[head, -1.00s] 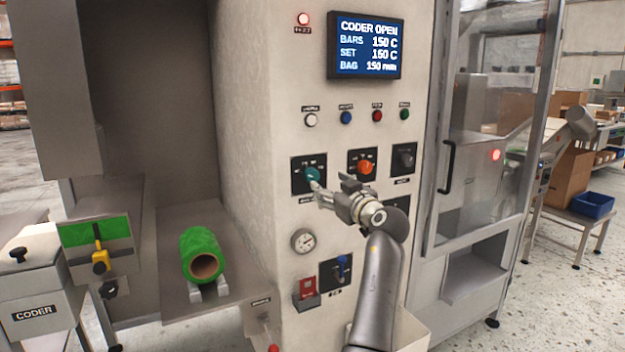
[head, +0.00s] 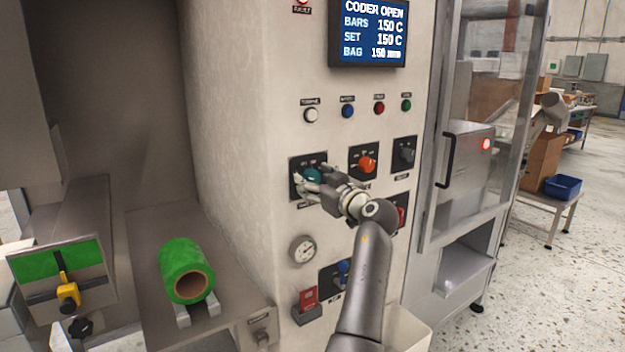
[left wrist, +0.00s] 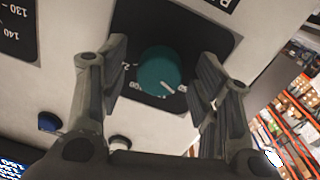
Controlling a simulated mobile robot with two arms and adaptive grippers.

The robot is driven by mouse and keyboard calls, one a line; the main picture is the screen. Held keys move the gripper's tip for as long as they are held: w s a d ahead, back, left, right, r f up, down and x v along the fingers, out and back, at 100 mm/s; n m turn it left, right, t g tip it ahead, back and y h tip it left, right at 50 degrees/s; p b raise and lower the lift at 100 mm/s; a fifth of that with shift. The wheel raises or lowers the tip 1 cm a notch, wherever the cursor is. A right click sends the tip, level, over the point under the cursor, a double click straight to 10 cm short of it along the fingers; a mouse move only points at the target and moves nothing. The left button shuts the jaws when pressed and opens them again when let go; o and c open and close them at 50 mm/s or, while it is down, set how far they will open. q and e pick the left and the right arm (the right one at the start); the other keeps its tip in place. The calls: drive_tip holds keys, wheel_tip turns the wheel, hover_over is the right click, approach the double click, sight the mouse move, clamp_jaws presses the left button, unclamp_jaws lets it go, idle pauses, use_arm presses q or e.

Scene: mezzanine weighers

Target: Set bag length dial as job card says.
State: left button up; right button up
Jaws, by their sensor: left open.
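The teal dial (head: 312,176) sits on a black plate on the machine's front panel. In the left wrist view the teal dial (left wrist: 159,71) shows between the two fingers, with a white pointer mark and partly hidden scale numbers. My left gripper (head: 308,184) is open, its fingers on either side of the dial with gaps showing. It also shows in the left wrist view (left wrist: 155,75). The display (head: 371,32) reads CODER OPEN, BARS 150 C, SET 150 C, BAG 150 mm. No job card can be made out. My right gripper is not in view.
An orange dial (head: 366,164) and a black knob (head: 405,155) sit right of the teal dial. Push buttons (head: 348,111) run above and a gauge (head: 303,249) sits below. A green film roll (head: 188,270) lies at left. A glazed door (head: 480,130) stands at right.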

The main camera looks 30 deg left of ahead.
use_arm(q)
drive_tip(key=shift+c, duration=1.2)
drive_tip(key=c, duration=0.8)
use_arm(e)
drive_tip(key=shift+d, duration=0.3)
use_arm(q)
drive_tip(key=shift+m, duration=0.3)
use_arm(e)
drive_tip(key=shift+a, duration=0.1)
use_arm(q)
drive_tip(key=shift+r+m, duration=0.15)
drive_tip(key=shift+m, duration=1.05)
drive_tip(key=m+p, duration=0.1)
drive_tip(key=m, duration=0.2)
drive_tip(key=shift+r+p, duration=0.1)
drive_tip(key=shift+p, duration=0.2)
drive_tip(key=shift+m+p, duration=0.55)
drive_tip(key=shift+m, duration=0.75)
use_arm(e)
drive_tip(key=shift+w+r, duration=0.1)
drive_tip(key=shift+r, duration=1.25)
